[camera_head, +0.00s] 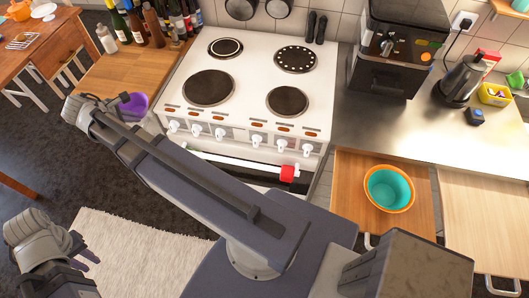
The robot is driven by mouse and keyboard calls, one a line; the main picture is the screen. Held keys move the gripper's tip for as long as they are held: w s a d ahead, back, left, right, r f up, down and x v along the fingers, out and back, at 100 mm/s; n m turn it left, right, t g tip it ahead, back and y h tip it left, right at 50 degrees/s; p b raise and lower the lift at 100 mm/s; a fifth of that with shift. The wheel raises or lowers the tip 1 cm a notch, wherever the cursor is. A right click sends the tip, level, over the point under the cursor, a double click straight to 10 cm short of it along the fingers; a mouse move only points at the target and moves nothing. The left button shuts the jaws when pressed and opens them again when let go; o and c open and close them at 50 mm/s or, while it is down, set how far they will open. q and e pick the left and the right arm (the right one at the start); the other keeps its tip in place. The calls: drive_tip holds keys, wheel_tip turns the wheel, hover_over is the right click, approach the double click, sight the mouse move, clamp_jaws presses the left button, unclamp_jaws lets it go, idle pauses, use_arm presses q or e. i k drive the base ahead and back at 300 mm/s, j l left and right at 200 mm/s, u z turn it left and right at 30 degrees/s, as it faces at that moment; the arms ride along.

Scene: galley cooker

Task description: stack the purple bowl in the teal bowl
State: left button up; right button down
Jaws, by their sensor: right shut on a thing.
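The purple bowl (134,104) is at the left, by the front edge of the wooden counter and left of the cooker; part of it is hidden behind my right arm. My right gripper (118,108) is at the bowl and shut on it, its fingers mostly hidden by the arm.
Bottles (135,25) crowd the back left. A coffee machine (395,50) and kettle (461,80) stand at the back right.

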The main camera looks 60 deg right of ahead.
sight(382, 194)
drive_tip(key=k+z, duration=0.1)
drive_tip(key=z, duration=1.55)
drive_tip(key=k+l+z, duration=0.1)
drive_tip(key=l+z, duration=0.75)
drive_tip(key=l, duration=2.2)
drive_tip(key=l+u, duration=0.3)
drive_tip(key=l, duration=0.15)
drive_tip(key=l+u, duration=0.35)
drive_tip(key=k+l+u, duration=0.15)
drive_tip(key=l+u, duration=0.15)
drive_tip(key=l, duration=0.25)
drive_tip(key=k+l+u, duration=0.15)
drive_tip(key=l+u, duration=0.3)
drive_tip(key=u, duration=0.3)
drive_tip(key=l+u, duration=0.15)
drive_tip(key=u, duration=0.3)
drive_tip(key=l+u, duration=0.15)
drive_tip(key=u, duration=0.35)
drive_tip(key=k+l+u, duration=0.1)
drive_tip(key=u, duration=0.35)
drive_tip(key=k+u, duration=0.1)
drive_tip(key=u, duration=0.35)
drive_tip(key=l, duration=0.1)
